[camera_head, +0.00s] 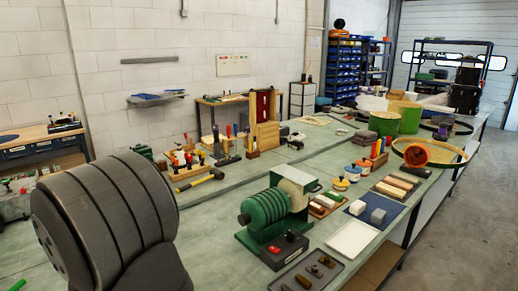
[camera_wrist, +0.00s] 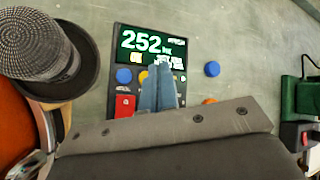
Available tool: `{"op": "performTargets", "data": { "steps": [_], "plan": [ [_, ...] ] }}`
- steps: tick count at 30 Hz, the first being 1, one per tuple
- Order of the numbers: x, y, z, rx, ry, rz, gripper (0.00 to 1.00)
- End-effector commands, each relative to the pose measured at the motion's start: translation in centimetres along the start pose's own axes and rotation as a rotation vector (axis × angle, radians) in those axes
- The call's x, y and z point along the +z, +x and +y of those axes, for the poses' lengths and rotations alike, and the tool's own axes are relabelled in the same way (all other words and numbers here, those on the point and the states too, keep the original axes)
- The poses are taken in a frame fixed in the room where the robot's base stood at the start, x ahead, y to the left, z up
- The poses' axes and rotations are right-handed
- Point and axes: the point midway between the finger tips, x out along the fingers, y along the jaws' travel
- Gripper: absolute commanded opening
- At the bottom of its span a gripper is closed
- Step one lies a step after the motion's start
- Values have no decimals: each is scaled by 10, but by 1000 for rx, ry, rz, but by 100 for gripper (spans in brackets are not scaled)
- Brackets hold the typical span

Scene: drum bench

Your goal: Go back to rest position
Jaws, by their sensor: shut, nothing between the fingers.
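My gripper (camera_wrist: 157,88) shows in the wrist view as two blue-grey fingers side by side, shut and empty. The fingers are over a dark control panel (camera_wrist: 125,74) with a green display (camera_wrist: 152,47) reading 252. They hide part of the panel's lower right. I cannot tell whether the fingertips touch it. A blue button (camera_wrist: 124,75) and a red button (camera_wrist: 125,106) show left of the fingers, with a yellow one partly hidden. In the head view my gripper is not seen; a large dark grey rounded part, likely my arm, fills the lower left.
A grey mesh-topped object (camera_wrist: 35,45) stands close on the left in the wrist view; a green box (camera_wrist: 304,97) is at right. In the head view, a green ribbed machine (camera_head: 275,212), a yellow-handled hammer (camera_head: 202,179) and a grey tray (camera_head: 305,270) occupy the bench.

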Motion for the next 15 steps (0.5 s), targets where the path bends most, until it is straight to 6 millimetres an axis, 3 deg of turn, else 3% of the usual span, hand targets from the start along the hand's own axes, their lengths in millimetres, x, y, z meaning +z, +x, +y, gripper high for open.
{"op": "performTargets", "data": {
  "steps": [8,15],
  "plan": [
    [20,-27,-19,0,3,-4,0],
    [0,-1,0,1,-4,3,0]
  ]
}}
